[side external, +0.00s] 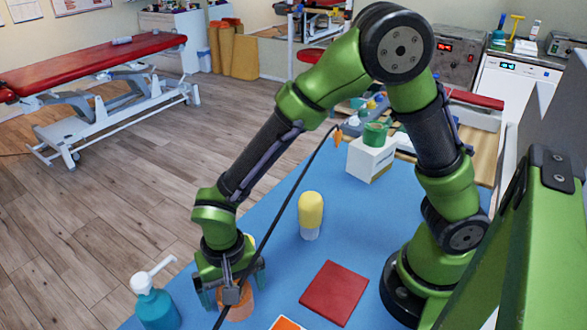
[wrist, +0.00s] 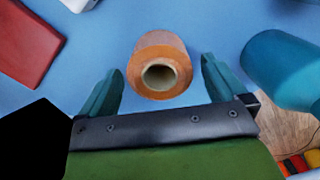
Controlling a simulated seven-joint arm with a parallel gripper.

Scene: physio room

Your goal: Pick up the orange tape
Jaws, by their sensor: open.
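The orange tape (wrist: 160,62) is a roll with a pale hollow core, on the blue table top. In the wrist view it lies between and slightly beyond the two teal fingertips of my gripper (wrist: 157,75), with a gap on each side. In the side external view the tape (side external: 238,305) is low at the front, partly hidden behind my gripper (side external: 232,290). My gripper is open, pointing down around the tape, and holds nothing. I cannot tell from these views how far the fingers reach down beside it.
A teal pump bottle (side external: 157,307) stands close by on the left; it also shows in the wrist view (wrist: 285,68). A yellow-topped bottle (side external: 310,212) stands behind. A red square (side external: 334,293) and an orange-bordered card (side external: 287,324) lie to the right. A white box (side external: 371,158) is farther back.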

